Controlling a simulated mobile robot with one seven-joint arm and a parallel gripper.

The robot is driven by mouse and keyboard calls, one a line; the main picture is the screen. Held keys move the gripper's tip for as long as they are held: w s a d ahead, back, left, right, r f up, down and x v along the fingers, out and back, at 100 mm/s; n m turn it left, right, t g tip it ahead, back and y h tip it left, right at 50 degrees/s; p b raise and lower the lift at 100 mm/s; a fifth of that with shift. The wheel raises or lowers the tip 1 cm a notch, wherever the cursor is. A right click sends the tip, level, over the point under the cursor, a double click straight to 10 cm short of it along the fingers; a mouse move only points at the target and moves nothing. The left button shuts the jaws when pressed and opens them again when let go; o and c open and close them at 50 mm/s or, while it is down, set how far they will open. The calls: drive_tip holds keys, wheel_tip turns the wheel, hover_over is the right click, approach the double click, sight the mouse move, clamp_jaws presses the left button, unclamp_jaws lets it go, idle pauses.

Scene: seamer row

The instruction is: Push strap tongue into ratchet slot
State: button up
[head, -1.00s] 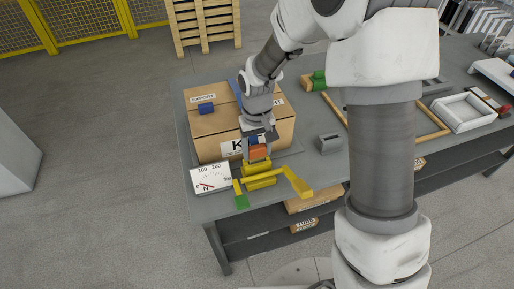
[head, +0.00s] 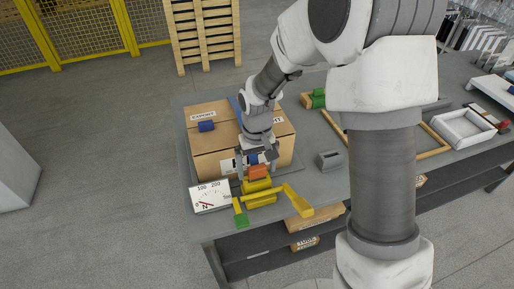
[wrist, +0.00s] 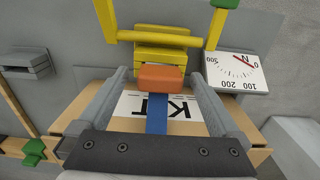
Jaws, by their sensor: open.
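The orange strap tongue (wrist: 162,78) is at the end of the blue strap (wrist: 157,117), which runs down the front of the cardboard box (head: 208,140). The tongue (head: 258,171) lies right against the yellow ratchet (head: 258,188), which has a long yellow handle with a green end. In the wrist view the ratchet (wrist: 160,53) is just beyond the tongue; I cannot tell how deep the tongue sits in the slot. My gripper (wrist: 162,82) is open, with one finger on each side of the tongue and clear gaps to it.
A white dial gauge (head: 209,195) stands left of the ratchet. A grey block (head: 329,160) and a wooden frame (head: 432,139) lie on the grey table (head: 309,182) to the right. The green handle end (head: 240,218) is near the table's front edge.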

wheel_tip(320, 180, up, 17)
drive_tip(key=p, duration=0.2)
drive_tip(key=shift+f, duration=0.15)
idle(0.3)
